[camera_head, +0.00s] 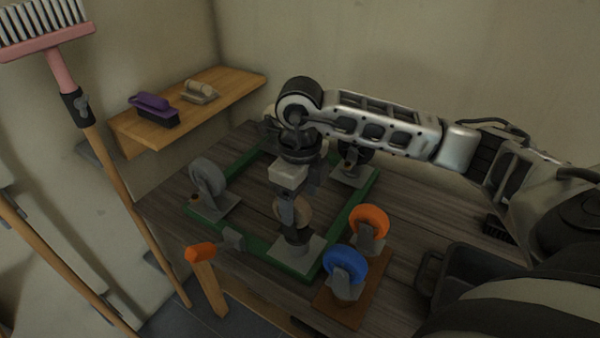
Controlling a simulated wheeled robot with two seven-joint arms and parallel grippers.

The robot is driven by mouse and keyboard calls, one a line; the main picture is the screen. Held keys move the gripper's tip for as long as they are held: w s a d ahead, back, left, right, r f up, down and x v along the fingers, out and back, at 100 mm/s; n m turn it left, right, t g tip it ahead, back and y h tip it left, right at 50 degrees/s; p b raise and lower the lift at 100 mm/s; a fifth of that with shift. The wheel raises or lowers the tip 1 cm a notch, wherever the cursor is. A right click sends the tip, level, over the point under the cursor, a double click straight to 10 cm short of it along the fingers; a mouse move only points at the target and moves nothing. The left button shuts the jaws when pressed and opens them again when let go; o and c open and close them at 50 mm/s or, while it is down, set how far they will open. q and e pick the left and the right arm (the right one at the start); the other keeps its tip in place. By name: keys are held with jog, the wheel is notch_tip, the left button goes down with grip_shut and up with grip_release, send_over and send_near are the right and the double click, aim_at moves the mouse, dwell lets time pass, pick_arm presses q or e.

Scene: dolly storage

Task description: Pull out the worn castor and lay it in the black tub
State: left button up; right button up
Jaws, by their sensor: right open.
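A green dolly frame (336,242) lies on the dark wooden table with castors at its corners, wheels up. My right gripper (292,212) points down, open, at the near-corner castor, which has a tan wheel (307,213) and a grey plate (295,249). The gripper partly hides this wheel; I cannot tell whether they touch. A grey-wheeled castor (208,177) is at the left corner and a darker castor (353,168) at the back right, partly behind my arm. Which castor is worn is not clear. The black tub (465,262) is at the right, partly hidden by my arm. My left gripper is out of view.
An orange-wheeled castor (369,222) and a blue-wheeled castor (345,265) stand on a brown board (343,309) beside the frame. An orange-headed mallet (206,275) is at the front edge. Brushes lie on a wall shelf (205,108); a pink broom (62,62) leans left.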

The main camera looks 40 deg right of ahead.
aim_at(300, 213)
jog(key=shift+f, duration=2.2)
jog(key=c, duration=1.3)
jog(key=shift+o, duration=0.9)
jog(key=shift+r, duration=0.15)
jog(key=shift+c, duration=0.7)
